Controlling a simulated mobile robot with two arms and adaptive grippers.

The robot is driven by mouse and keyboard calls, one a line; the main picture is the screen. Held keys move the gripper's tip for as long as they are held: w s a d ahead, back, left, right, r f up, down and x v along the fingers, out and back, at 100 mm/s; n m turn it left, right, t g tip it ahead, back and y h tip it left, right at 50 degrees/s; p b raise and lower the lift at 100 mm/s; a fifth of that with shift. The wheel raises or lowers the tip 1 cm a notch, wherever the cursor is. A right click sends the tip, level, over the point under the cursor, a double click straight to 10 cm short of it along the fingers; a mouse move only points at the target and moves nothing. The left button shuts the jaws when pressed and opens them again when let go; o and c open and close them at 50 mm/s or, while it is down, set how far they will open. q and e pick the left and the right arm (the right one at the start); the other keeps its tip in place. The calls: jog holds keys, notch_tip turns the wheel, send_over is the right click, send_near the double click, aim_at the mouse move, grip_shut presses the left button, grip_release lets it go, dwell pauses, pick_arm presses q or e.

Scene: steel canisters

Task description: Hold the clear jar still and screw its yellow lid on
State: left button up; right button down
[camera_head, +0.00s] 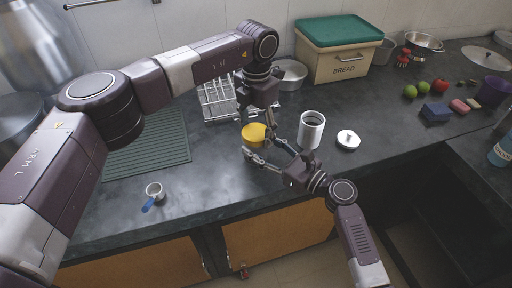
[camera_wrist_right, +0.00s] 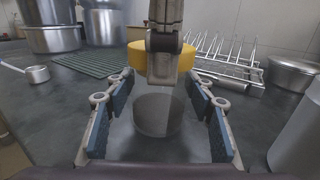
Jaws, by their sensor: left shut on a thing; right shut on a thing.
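The yellow lid (camera_head: 253,135) is in the middle of the counter in the head view and at top centre in the right wrist view (camera_wrist_right: 139,62). My left gripper (camera_head: 268,122) comes down from above and is shut on it. The clear jar (camera_wrist_right: 158,117) is directly under the lid, upright, between the blue-padded fingers of my right gripper (camera_wrist_right: 160,130), which is shut on it. In the head view the jar is mostly hidden by the lid and my right gripper (camera_head: 262,152). I cannot tell whether the lid is threaded on.
An open steel canister (camera_head: 311,130) and a small lid (camera_head: 348,140) stand close on the right. A wire rack (camera_head: 219,100) and bread box (camera_head: 335,62) are behind. A blue-handled cup (camera_head: 155,191) is at front left. The front counter between is clear.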

pick_arm(q)
jog(key=shift+s, duration=0.15)
pick_arm(e)
jog(key=shift+w+d+f, duration=0.1)
jog(key=shift+w+d, duration=0.1)
jog(key=shift+d, duration=0.15)
pick_arm(q)
jog(key=o, duration=1.3)
pick_arm(e)
jog(key=shift+s+a, duration=0.1)
jog(key=shift+a, duration=0.05)
pick_arm(q)
jog(key=shift+r, duration=2.25)
pick_arm(e)
jog(key=shift+s+a, duration=0.1)
pick_arm(q)
jog(key=shift+c, duration=1)
